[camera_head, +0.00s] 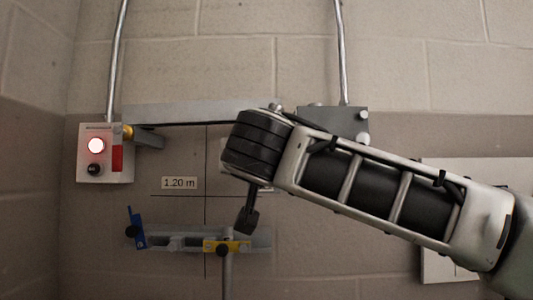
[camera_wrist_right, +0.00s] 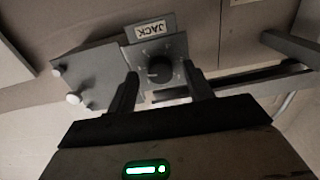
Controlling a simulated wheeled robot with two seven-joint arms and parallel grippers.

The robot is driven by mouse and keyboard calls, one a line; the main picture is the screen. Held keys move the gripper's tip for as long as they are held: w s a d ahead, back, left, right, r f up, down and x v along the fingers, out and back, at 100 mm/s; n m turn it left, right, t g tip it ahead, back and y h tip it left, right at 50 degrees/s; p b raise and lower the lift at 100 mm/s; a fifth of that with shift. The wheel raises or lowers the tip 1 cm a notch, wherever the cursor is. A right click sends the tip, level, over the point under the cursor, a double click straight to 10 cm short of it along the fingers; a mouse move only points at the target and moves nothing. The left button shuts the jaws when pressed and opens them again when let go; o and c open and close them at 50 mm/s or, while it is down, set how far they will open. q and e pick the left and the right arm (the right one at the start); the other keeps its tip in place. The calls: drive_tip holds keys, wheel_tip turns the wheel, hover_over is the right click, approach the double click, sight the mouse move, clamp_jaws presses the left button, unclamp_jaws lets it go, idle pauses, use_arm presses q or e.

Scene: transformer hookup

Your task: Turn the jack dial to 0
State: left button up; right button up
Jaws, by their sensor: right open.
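In the right wrist view, the jack dial (camera_wrist_right: 159,70) is a dark round knob on a grey plate. A tag reading JACK (camera_wrist_right: 151,30) sits above it. Small marks ring the knob, but its pointer and reading are too dark to make out. My right gripper (camera_wrist_right: 160,72) is open, with one dark finger on each side of the dial. I cannot tell whether the fingers touch the knob. In the head view, my right arm comes in from the right and hides the dial. My left gripper is not in view.
A grey box (camera_head: 345,120) with pale knobs adjoins the arm. At left is a control box (camera_head: 105,175) with a lit lamp (camera_head: 96,145). Below are a blue clamp (camera_head: 136,228), a yellow clamp (camera_head: 226,248) and a 1.20 m sign (camera_head: 179,183). The lower left wall is clear.

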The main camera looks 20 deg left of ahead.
drive_tip(key=shift+w+a, duration=0.1)
drive_tip(key=shift+w, duration=0.2)
drive_tip(key=c, duration=1)
